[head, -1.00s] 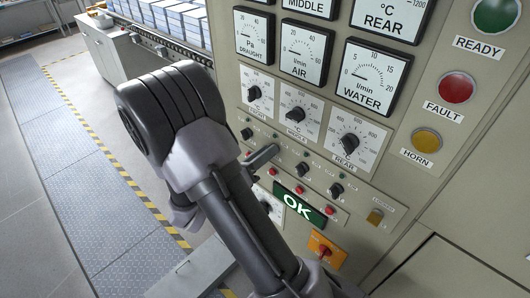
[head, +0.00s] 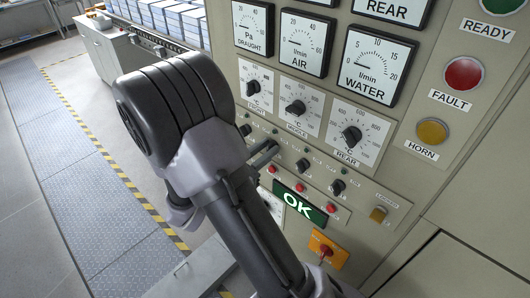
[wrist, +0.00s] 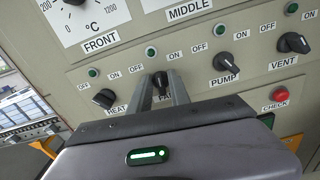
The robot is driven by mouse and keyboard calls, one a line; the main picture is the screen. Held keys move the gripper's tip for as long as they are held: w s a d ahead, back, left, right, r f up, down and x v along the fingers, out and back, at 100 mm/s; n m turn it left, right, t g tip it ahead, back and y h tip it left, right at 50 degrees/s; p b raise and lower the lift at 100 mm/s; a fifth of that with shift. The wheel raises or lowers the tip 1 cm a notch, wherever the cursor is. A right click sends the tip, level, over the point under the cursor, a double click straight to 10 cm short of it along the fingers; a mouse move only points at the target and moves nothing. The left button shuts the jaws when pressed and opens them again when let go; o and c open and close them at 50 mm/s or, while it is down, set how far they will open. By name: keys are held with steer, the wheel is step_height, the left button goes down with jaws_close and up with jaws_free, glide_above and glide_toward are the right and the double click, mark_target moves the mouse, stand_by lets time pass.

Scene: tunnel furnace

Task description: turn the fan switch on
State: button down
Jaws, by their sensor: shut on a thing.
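The fan switch (wrist: 160,80) is a small black knob in the row of switches on the panel, between the heat switch (wrist: 104,98) and the pump switch (wrist: 225,61). In the wrist view my gripper (wrist: 162,84) has its two grey fingers on either side of the knob, shut on it. My fingers hide most of its label. A green lamp (wrist: 152,52) sits above it between OFF and ON marks. In the head view my gripper (head: 267,150) reaches the switch row, and the fan switch itself is hidden by the fingers.
The vent switch (wrist: 293,43) is at the right of the row. Red buttons (head: 299,187) and a green OK display (head: 299,202) lie below. Temperature dials (head: 296,107) are above. An orange-plated red switch (head: 327,250) is lower down. Open floor (head: 90,190) lies left.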

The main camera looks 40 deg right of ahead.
steer(key=m+b, duration=0.3)
steer(key=m, duration=0.2)
steer(key=shift+s+f+m, duration=0.1)
steer(key=shift+s+m, duration=0.05)
steer(key=shift+m, duration=0.15)
steer(key=shift+m+b, duration=0.3)
steer(key=c, duration=1.5)
jaws_free()
steer(key=a, duration=0.5)
steer(key=s+a+p, duration=0.1)
steer(key=a, duration=0.5)
steer(key=a+p, duration=0.1)
steer(key=a, duration=0.5)
steer(key=shift+s+a, duration=0.2)
